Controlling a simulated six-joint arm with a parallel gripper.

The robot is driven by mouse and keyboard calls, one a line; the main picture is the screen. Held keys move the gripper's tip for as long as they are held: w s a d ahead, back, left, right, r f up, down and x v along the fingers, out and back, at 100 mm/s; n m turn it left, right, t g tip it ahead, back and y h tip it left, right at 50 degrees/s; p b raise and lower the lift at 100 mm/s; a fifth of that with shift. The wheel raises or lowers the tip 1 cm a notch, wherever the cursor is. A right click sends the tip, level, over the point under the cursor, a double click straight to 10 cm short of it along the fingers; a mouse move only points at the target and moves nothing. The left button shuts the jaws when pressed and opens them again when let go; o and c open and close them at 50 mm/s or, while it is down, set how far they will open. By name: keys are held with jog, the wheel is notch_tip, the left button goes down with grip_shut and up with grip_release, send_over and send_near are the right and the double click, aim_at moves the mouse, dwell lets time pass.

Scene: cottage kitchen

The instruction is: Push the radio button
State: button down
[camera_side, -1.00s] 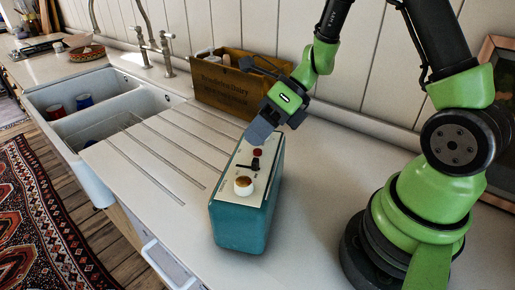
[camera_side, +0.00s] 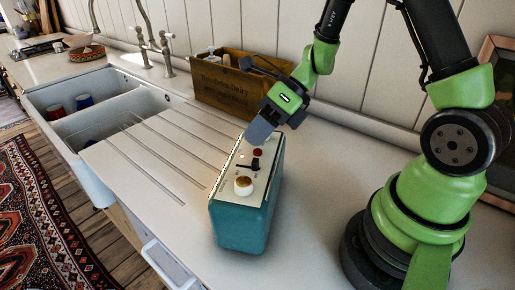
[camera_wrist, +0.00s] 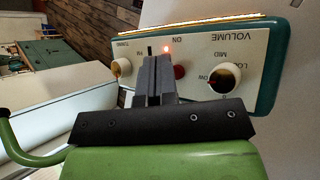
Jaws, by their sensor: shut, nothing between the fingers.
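The teal radio (camera_side: 240,228) stands upright on the counter, its pale control panel facing up. Its red button (camera_side: 257,152) is on the panel and also shows in the wrist view (camera_wrist: 180,72), partly hidden by my fingers. In the wrist view my shut fingers (camera_wrist: 155,64) lie just left of the red button. I cannot tell whether they touch the panel. A small orange-red light (camera_wrist: 166,48) glows beside the word ON.
White knobs (camera_side: 243,186) and a black lever (camera_side: 248,166) stand up from the panel. A wooden crate (camera_side: 232,95) stands behind the radio by the wall. The grooved drainboard (camera_side: 150,150) and sink (camera_side: 95,110) lie left. The counter right of the radio is clear.

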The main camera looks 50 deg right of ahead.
jog(key=shift+r, duration=0.15)
jog(key=shift+r, duration=2.95)
